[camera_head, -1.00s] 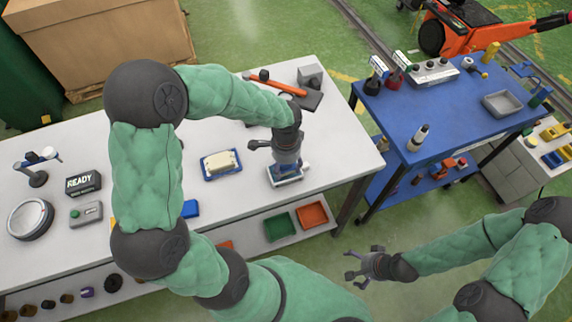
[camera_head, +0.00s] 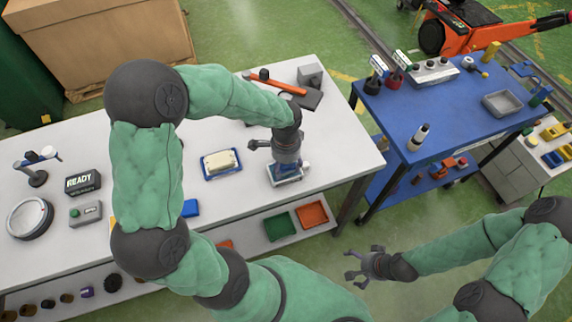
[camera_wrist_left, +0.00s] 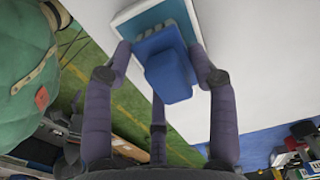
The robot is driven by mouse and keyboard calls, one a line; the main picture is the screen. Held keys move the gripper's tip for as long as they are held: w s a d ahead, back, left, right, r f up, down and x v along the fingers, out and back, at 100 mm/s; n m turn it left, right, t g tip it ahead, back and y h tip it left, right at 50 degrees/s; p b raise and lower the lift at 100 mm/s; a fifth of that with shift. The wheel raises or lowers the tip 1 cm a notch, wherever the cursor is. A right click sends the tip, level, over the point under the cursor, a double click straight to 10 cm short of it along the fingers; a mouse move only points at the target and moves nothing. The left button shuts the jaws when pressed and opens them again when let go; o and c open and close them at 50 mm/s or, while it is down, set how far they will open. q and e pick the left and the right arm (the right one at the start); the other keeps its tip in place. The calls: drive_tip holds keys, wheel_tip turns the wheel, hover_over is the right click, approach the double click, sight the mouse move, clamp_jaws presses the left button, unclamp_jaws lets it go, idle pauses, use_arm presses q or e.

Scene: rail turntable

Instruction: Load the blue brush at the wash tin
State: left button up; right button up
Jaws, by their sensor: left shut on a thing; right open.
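My left gripper (camera_head: 286,163) points down at the right part of the white bench. In the left wrist view its fingers (camera_wrist_left: 165,85) are shut around a blue block-like thing (camera_wrist_left: 168,72), which I take as the blue brush. Under it lies a shallow tray with a pale rim (camera_wrist_left: 128,16), which looks like the wash tin; it also shows in the head view (camera_head: 275,182). The brush is over the tray; I cannot tell whether they touch, and its underside is hidden. My right gripper (camera_head: 363,265) is open and empty, off the bench over the floor.
A cream block (camera_head: 221,161) sits in a blue dish left of my left gripper. The READY box (camera_head: 83,182) stands at left. A blue table (camera_head: 440,105) with bottles stands at right.

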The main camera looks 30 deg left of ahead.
idle(0.4)
use_arm(q)
drive_tip(key=shift+r+p, duration=2.9)
drive_tip(key=shift+r, duration=0.6)
drive_tip(key=shift+f, duration=0.1)
